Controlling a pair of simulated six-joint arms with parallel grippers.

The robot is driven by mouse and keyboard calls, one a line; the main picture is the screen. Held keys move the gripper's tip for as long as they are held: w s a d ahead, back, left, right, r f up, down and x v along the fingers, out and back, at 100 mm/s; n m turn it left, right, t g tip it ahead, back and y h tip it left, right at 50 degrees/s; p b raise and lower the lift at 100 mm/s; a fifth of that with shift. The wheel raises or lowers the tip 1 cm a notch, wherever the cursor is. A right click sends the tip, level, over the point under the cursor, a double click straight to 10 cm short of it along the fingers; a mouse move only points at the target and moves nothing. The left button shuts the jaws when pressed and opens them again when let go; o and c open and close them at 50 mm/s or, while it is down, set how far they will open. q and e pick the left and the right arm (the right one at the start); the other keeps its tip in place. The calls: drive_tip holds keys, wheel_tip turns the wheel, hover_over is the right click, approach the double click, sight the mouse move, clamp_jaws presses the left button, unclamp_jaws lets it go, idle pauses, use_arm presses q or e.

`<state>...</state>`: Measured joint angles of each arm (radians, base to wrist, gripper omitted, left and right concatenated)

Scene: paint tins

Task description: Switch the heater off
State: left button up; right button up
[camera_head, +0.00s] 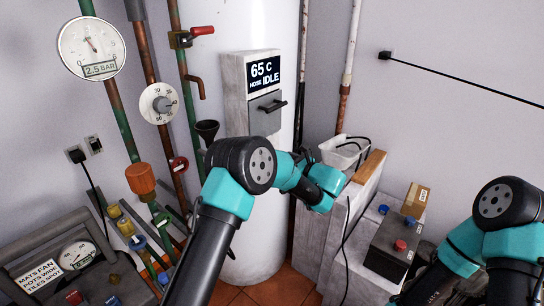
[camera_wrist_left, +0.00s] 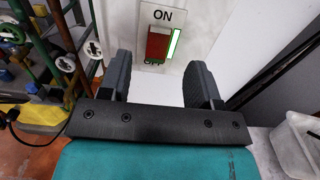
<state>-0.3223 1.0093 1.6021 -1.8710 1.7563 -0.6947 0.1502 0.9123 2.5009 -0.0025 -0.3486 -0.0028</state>
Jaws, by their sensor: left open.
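The heater is a white tank (camera_head: 235,30) with a grey box (camera_head: 238,90) on its front, whose display (camera_head: 265,73) reads 65 C and IDLE. A lever (camera_head: 270,105) sits below the display. In the left wrist view, a red rocker switch (camera_wrist_left: 157,46) has ON above it, a partly visible OFF at its bottom and a lit green bar (camera_wrist_left: 174,44) beside it. My left gripper (camera_wrist_left: 158,75) is open and empty, with the switch seen between its fingers. In the head view its fingers are hidden. My right arm is at the lower right; its fingers are not visible.
Pipes with valves (camera_head: 180,164) and gauges (camera_head: 91,48) stand left of the tank. A white basket (camera_head: 343,153) sits on a ledge to the right, also at lower right in the left wrist view (camera_wrist_left: 290,150). A dark box (camera_head: 393,243) with a red knob lies further right.

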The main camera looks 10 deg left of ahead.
use_arm(q)
drive_tip(key=x, duration=0.6)
drive_tip(key=shift+a, duration=0.1)
drive_tip(key=c, duration=0.9)
drive_tip(key=y, duration=0.1)
drive_tip(key=t+y, duration=0.1)
drive_tip(key=y, duration=0.1)
drive_tip(key=shift+s+d+f+t, duration=0.1)
drive_tip(key=shift+d+f+t, duration=0.1)
drive_tip(key=shift+f+t, duration=0.1)
drive_tip(key=o, duration=0.9)
